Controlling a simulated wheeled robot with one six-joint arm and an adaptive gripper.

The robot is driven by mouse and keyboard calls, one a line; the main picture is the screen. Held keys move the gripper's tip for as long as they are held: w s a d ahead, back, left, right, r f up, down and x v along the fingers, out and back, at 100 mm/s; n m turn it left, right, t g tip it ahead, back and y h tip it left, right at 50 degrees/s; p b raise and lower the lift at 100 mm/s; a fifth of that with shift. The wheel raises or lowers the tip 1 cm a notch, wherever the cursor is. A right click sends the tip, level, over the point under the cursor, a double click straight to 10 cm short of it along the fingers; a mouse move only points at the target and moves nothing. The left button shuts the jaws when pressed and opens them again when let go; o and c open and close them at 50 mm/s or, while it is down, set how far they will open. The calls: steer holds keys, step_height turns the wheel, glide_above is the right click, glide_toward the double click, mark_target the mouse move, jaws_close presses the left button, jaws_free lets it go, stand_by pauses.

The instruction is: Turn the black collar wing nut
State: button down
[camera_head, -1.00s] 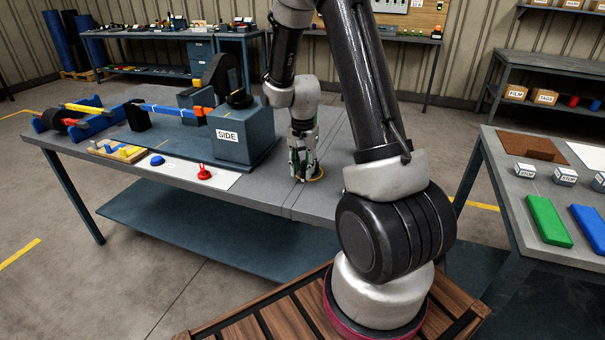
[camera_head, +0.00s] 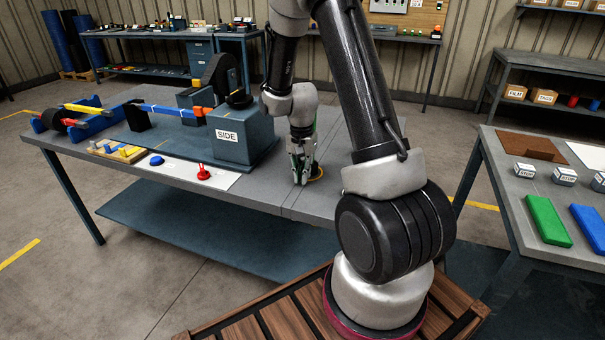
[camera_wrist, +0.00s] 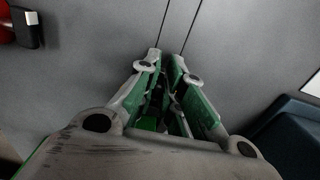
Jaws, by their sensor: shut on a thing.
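A second bench (camera_head: 510,215) with green and blue slabs stands at the right.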

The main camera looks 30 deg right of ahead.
steer(key=shift+w+a+g+h, duration=0.15)
steer(key=shift+g+h, duration=0.45)
steer(key=shift+g, duration=0.2)
steer(key=shift+w+a+f+g+h, duration=0.1)
steer(key=shift+g+h, duration=0.65)
steer(key=shift+g, duration=0.15)
steer(key=shift+w+a+f+g+h, duration=0.1)
steer(key=shift+g+h, duration=0.65)
steer(key=shift+g, duration=0.15)
